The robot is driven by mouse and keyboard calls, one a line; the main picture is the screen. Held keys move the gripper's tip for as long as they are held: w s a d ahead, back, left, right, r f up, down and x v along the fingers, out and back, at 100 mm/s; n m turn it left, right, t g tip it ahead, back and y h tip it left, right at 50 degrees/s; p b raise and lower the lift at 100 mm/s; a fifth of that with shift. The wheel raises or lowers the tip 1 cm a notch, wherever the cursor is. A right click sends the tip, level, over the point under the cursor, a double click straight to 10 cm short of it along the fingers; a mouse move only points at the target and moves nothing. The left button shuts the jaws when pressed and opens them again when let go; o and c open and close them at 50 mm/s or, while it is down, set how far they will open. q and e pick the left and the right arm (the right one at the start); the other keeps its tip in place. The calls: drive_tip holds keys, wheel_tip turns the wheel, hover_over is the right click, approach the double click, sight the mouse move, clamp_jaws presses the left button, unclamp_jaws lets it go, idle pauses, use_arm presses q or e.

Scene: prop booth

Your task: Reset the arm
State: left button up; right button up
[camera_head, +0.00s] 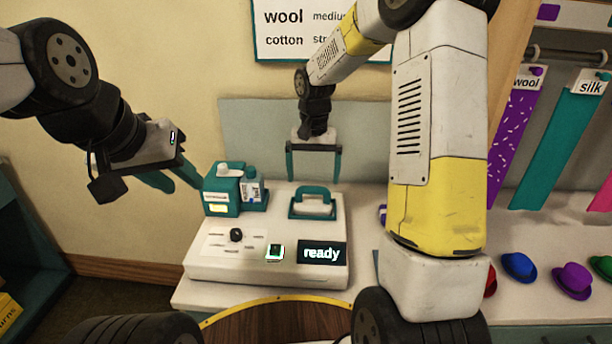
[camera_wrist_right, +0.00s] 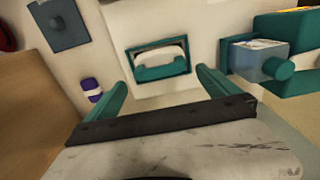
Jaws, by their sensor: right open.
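My right gripper (camera_head: 313,163) is open and empty, its two teal fingers apart above the back of the white machine (camera_head: 215,268). Its fingers also show in the right wrist view (camera_wrist_right: 165,95), on either side of a teal-framed handle with a white bar (camera_wrist_right: 160,60). That handle (camera_head: 313,203) sits on the machine's top, apart from the fingers. My left gripper (camera_head: 172,182) is at the left, with teal fingers over the floor side of the counter, touching nothing that I can see. Its finger gap is hard to judge from this angle.
A teal box (camera_head: 221,191) and a small bottle (camera_head: 252,187) stand on the machine's back left. A screen (camera_head: 322,253) reads "ready". Small hats, including a blue one (camera_head: 518,266) and a purple one (camera_head: 573,280), lie on the right counter below hanging fabric strips (camera_head: 562,140). My right arm hides part of the counter.

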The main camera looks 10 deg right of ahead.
drive_tip(key=shift+r, duration=0.9)
drive_tip(key=shift+s+r, duration=0.1)
drive_tip(key=shift+r, duration=0.2)
drive_tip(key=s+d+r+n+t, duration=0.1)
drive_tip(key=s+d+r+t, duration=0.15)
drive_tip(key=s+r, duration=0.75)
drive_tip(key=s+r+n+t+y, duration=0.2)
drive_tip(key=s+r+t, duration=0.1)
drive_tip(key=s, duration=1)
drive_tip(key=shift+s+r+t, duration=0.35)
drive_tip(key=shift+s+r, duration=0.05)
drive_tip(key=shift+r, duration=0.2)
drive_tip(key=shift+d, duration=0.1)
